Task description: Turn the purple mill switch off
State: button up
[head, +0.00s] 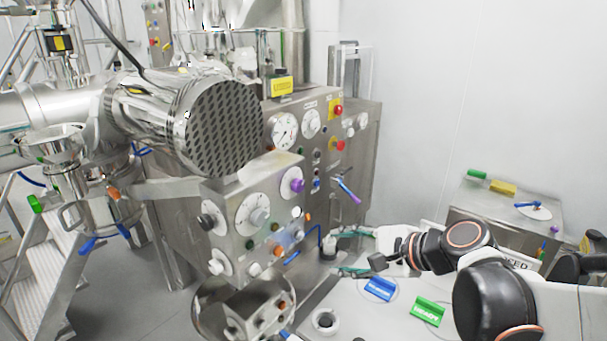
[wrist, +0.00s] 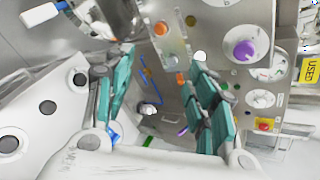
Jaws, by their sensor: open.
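The purple mill switch (head: 297,186) is a round purple knob at the upper right of the steel control panel's front (head: 220,191). In the wrist view the purple knob (wrist: 244,50) sits on a white round plate, right of my right finger. Its pointer direction is too small to tell. My gripper (head: 335,250) is in front of the panel's lower right, below the knob and apart from it. In the wrist view its two teal fingers (wrist: 160,65) are spread wide with nothing between them.
White dials (head: 253,213) and other knobs crowd the same panel. A blue-handled lever (head: 348,190) with a purple tip sticks out to its right. A large steel drum (head: 220,125) hangs above.

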jog(key=w+r+m+y+p, duration=0.1)
jog(key=w+r+m+y, duration=0.1)
jog(key=w+m, duration=0.2)
jog(key=m+t+y+p, duration=0.2)
jog(key=m+t+y, duration=0.1)
jog(key=m, duration=0.4)
send_near(301, 187)
jog(key=x, duration=0.9)
jog(key=shift+a+r+b, duration=0.1)
jog(key=shift+a+b, duration=0.1)
jog(key=shift+b, duration=0.15)
jog(key=c, duration=1.1)
